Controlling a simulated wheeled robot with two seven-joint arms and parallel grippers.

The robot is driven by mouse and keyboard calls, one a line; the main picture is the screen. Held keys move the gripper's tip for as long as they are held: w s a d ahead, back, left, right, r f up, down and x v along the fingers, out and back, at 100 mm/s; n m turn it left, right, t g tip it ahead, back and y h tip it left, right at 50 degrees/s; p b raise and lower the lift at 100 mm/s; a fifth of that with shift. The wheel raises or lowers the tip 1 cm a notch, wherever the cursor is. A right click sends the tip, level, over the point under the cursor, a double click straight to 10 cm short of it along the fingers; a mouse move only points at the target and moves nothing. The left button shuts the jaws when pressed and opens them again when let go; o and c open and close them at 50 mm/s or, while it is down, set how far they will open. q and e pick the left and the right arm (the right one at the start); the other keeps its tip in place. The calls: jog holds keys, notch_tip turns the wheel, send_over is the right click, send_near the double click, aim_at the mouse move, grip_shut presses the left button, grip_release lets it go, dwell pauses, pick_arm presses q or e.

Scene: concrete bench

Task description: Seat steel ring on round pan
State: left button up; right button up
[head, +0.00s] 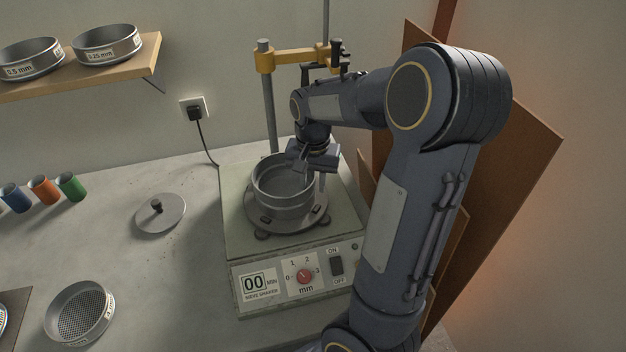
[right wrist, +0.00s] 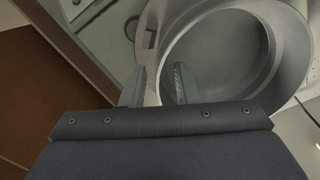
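The steel ring (head: 262,184) stands on the round plate of the shaker as the upper part of a grey metal stack. The round pan (head: 281,211) seems to be the lower part, directly under it; I cannot tell whether the seam is fully closed. The ring looks level. My right gripper (head: 310,172) is at the ring's far right rim, fingers pointing down. In the right wrist view the gripper (right wrist: 158,88) has its fingers apart, one inside the ring (right wrist: 290,50) and one outside, with a visible gap. My left gripper is in neither view.
The shaker (head: 240,240) has a yellow clamp bar (head: 290,60) on posts behind. A lid (head: 160,214) and a mesh sieve (head: 78,312) lie on the bench to the left. Brown boards (head: 520,160) lean at the right.

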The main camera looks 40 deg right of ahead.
notch_tip(320, 180, up, 8)
jog(key=shift+f, duration=0.1)
dwell(0.4)
dwell(0.4)
jog(key=s+a+f+n+t+y, duration=0.1)
jog(key=s+a+n+t+y, duration=0.1)
jog(key=s+a+n, duration=0.2)
jog(key=s+a+n+t+y, duration=0.1)
jog(key=s+a+n+t, duration=0.2)
jog(key=s+a, duration=0.7)
jog(key=a+n, duration=0.2)
jog(key=a, duration=0.3)
jog(key=shift+f+n+t+y, duration=0.3)
jog(key=shift+f+y, duration=0.1)
jog(key=shift+s+d, duration=0.1)
jog(key=shift+s, duration=0.05)
